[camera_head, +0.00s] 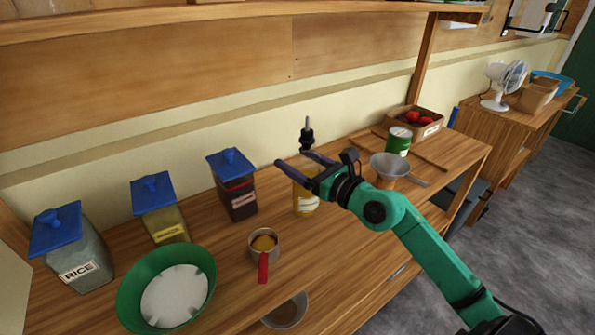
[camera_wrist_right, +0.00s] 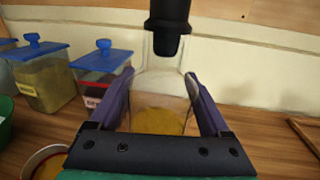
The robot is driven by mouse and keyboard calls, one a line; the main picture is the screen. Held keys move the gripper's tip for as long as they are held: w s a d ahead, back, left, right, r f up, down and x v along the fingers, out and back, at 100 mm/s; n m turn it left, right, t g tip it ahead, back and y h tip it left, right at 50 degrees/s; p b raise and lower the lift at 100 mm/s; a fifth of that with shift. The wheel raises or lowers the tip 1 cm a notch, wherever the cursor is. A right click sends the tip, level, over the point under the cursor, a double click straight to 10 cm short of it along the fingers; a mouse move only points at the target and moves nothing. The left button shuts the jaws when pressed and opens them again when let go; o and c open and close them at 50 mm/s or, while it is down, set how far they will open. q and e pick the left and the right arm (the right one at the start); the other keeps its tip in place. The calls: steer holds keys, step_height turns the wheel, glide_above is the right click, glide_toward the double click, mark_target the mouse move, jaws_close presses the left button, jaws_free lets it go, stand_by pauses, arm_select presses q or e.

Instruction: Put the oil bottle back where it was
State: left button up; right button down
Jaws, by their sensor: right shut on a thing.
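The oil bottle (camera_head: 306,200) is clear glass with yellow oil low inside and a black pouring top. It stands upright at the middle of the wooden counter (camera_head: 345,240), right of the dark-filled jar. My right gripper (camera_head: 292,158) is shut on it, with its dark fingers on either side of the glass. In the right wrist view the bottle (camera_wrist_right: 160,85) sits between the fingers of the gripper (camera_wrist_right: 160,98). I cannot tell whether its base touches the counter. My left gripper is not in view.
A metal cup (camera_head: 252,255) with a red handle holds yellow liquid. Left are a green-rimmed bowl (camera_head: 130,275) and blue-lidded jars (camera_head: 155,190). Right are a funnel (camera_head: 390,165), a green can (camera_head: 398,141) and a box of red items (camera_head: 431,131). Bare counter lies in front of the bottle.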

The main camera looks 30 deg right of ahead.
steer(key=shift+f, duration=0.85)
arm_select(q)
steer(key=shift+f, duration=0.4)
arm_select(e)
steer(key=shift+w, duration=0.1)
steer(key=shift+f, duration=0.1)
jaws_free()
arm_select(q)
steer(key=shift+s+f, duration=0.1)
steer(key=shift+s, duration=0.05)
